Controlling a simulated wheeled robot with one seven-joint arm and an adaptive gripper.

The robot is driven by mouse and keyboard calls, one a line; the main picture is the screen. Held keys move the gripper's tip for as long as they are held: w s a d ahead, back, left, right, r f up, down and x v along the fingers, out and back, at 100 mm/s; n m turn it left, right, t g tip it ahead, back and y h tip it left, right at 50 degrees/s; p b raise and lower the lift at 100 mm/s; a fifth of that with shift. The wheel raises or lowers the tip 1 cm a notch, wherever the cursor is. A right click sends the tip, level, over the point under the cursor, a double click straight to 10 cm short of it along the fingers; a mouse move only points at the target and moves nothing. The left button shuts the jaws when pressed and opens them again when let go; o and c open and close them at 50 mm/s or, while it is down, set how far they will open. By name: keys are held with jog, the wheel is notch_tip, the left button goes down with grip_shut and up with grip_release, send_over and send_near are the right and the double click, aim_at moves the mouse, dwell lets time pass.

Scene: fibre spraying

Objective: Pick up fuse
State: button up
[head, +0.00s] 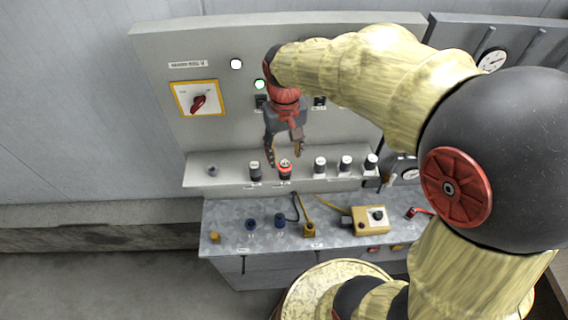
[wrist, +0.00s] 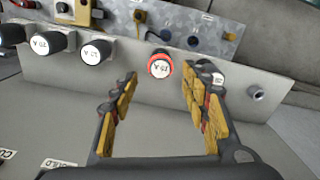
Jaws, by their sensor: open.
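A row of round fuses with white faces stands on the panel's ledge. A red-ringed fuse (wrist: 160,65) sits between my fingertips in the wrist view, beyond them; it also shows in the head view (head: 285,172). My gripper (head: 284,156) is open and empty, pointing down just above this fuse; its fingers (wrist: 159,80) spread to either side. Dark fuses (wrist: 95,52) (wrist: 50,43) stand to the left in the wrist view. Another fuse (head: 254,172) is partly hidden behind the right finger in the wrist view.
An empty-looking socket (head: 212,170) is at the ledge's left end. A grey bench (head: 225,220) below holds a yellow box (head: 370,219), dark blue plugs (head: 280,219) and cables.

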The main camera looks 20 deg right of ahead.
aim_at(284, 162)
notch_tip(284, 162, down, 5)
jog(key=shift+s+f+p, duration=0.1)
jog(key=shift+p, duration=0.35)
jog(key=shift+f, duration=0.25)
jog(key=shift+r, duration=0.1)
jog(key=shift+c, duration=0.4)
jog(key=shift+c, duration=1.2)
grip_shut()
